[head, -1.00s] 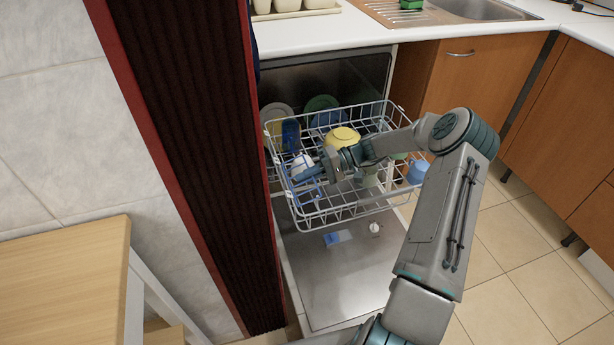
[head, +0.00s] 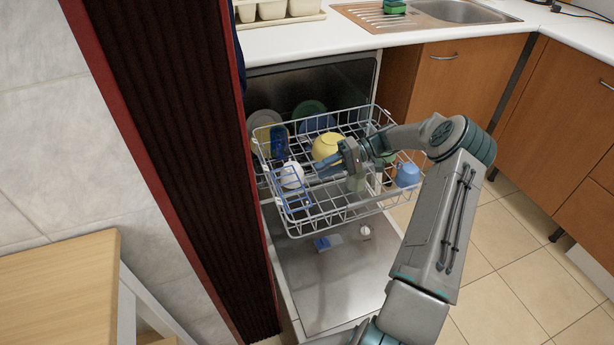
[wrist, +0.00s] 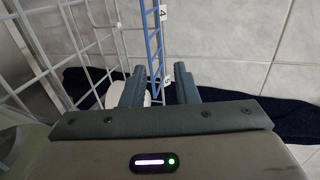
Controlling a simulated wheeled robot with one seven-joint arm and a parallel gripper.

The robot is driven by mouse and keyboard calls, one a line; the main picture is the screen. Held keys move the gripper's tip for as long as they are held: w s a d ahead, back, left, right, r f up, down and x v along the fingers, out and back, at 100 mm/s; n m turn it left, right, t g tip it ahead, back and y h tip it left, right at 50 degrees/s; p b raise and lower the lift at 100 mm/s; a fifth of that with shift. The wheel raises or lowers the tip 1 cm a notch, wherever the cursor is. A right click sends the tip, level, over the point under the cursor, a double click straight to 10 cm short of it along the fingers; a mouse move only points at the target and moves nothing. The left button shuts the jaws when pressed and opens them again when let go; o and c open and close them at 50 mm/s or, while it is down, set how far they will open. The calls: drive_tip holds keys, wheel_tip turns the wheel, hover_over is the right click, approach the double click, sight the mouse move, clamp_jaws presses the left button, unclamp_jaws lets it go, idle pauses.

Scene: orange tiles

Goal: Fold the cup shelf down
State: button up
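The cup shelf (head: 293,203) is a blue wire frame at the left front part of the dishwasher's pulled-out upper rack (head: 340,214). In the wrist view the blue wires (wrist: 155,45) run as a narrow ladder beyond my fingertips; I cannot tell its exact tilt. My gripper (head: 326,173) is over the rack, pointing left toward the shelf. In the wrist view its two fingers (wrist: 159,76) are apart, with the blue wires showing in the gap. I cannot tell whether they touch. A white cup (head: 292,176) is beside the shelf, partly hidden by a finger in the wrist view.
A yellow bowl (head: 326,147) is close behind my gripper. A blue cup (head: 408,174) is at the rack's right, and plates (head: 264,122) stand behind. The open dishwasher door (head: 335,285) lies below. A dark red-edged folding partition (head: 180,150) stands close on the left.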

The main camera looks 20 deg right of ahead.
drive_tip(key=shift+v, duration=2.1)
drive_tip(key=s+a+r+g+h+p, duration=0.1)
drive_tip(key=s+a+r+h+p, duration=0.4)
drive_tip(key=r, duration=0.4)
drive_tip(key=s+a+r+g+h+p, duration=0.1)
drive_tip(key=s+a+r+h+p, duration=0.25)
drive_tip(key=a+r, duration=0.45)
drive_tip(key=s+r+t+h+p, duration=0.3)
drive_tip(key=s+r+p, duration=0.1)
drive_tip(key=s+r, duration=0.4)
drive_tip(key=s+r+m+t+h+p, duration=0.1)
drive_tip(key=s+r+t+h+p, duration=0.2)
drive_tip(key=s, duration=1)
drive_tip(key=shift+w+a+p+v, duration=0.5)
drive_tip(key=shift+p+v, duration=0.45)
drive_tip(key=shift+v, duration=1.8)
drive_tip(key=shift+d+r, duration=0.1)
